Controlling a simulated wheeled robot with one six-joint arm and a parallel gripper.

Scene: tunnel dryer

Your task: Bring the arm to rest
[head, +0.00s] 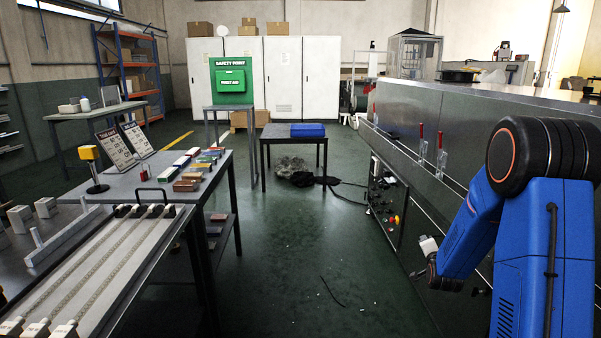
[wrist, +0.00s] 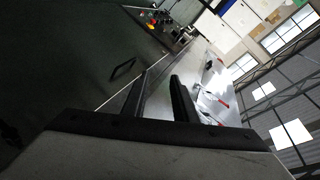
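My blue arm is on the right side of the head view, folded, with its forearm slanting down to the left beside the grey dryer casing (head: 465,125). The wrist end is low, close to the casing's front; my gripper's fingers cannot be made out there. In the wrist view my gripper (wrist: 160,92) shows two dark fingers apart, with a gap between them and nothing held. The dryer's metal panel (wrist: 206,78) with red-handled clamps lies beyond the fingers; whether they touch it I cannot tell.
A bench (head: 130,182) with coloured blocks and signs stands left, behind a white-topped rail unit (head: 75,285). A small table (head: 292,133) holds a blue case (head: 307,130). A control panel (head: 383,195) is on the casing. The middle floor is mostly clear, with a cable (head: 333,292).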

